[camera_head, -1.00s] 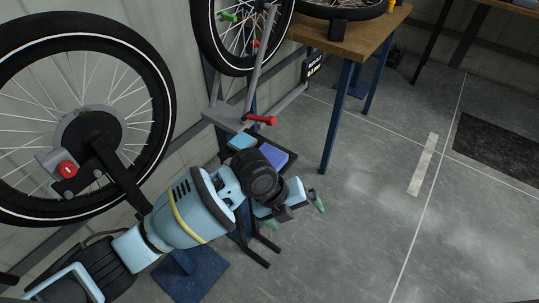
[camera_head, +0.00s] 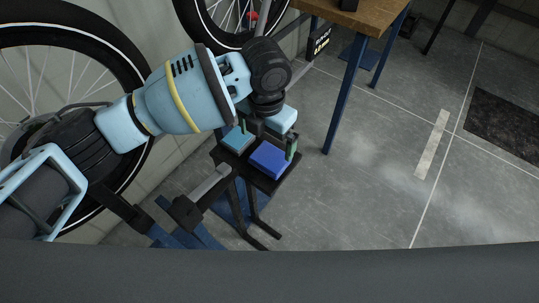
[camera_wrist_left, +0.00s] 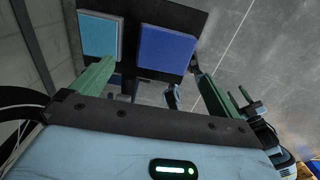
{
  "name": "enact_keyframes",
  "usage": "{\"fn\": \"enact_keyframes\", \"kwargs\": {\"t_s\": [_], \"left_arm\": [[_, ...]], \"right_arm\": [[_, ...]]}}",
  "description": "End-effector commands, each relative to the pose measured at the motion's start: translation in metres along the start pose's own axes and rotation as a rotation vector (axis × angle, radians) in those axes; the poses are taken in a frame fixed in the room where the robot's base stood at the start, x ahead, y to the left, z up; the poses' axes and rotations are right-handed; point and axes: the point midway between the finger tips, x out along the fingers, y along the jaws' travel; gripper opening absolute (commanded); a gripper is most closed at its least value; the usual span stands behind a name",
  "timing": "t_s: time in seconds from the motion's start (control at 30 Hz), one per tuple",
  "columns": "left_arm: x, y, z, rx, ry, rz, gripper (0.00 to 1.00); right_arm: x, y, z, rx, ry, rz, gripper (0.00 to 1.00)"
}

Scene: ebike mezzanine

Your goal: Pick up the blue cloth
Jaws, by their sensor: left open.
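The blue cloth (camera_head: 270,159) is a flat, dark blue square on a small black tray (camera_head: 263,182). A lighter blue square (camera_head: 237,139) lies beside it on the left. My left gripper (camera_head: 267,138) is open and empty above the tray, one green finger near each square's outer side. In the left wrist view, the blue cloth (camera_wrist_left: 166,50) lies ahead of the gap between the fingers (camera_wrist_left: 152,70), nearer the right finger. The lighter square (camera_wrist_left: 100,38) is ahead of the left finger. I see no contact with the cloth. My right gripper is not in view.
A bicycle wheel (camera_head: 140,55) stands at the left, close to my left arm. A second wheel and a wooden workbench (camera_head: 370,14) with blue legs (camera_head: 342,105) are behind.

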Motion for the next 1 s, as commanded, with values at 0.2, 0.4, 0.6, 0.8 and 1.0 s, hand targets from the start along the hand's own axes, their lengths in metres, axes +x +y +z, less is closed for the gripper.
{"fn": "enact_keyframes", "kwargs": {"t_s": [0.2,0.4,0.6,0.8,1.0], "left_arm": [[0.015,-0.001,0.000,0.001,-0.001,-0.001,1.00],[0.029,-0.004,0.001,0.000,0.001,-0.001,1.00],[0.057,-0.006,0.002,-0.002,0.000,-0.002,1.00],[0.067,-0.006,0.003,-0.001,-0.001,-0.001,1.00],[0.067,-0.006,0.003,-0.001,-0.001,-0.001,0.96]], "right_arm": [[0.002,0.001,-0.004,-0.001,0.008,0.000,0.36],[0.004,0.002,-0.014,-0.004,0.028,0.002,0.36],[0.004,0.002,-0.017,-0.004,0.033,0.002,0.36],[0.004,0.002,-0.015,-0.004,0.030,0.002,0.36],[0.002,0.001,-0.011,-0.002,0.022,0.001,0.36]]}}
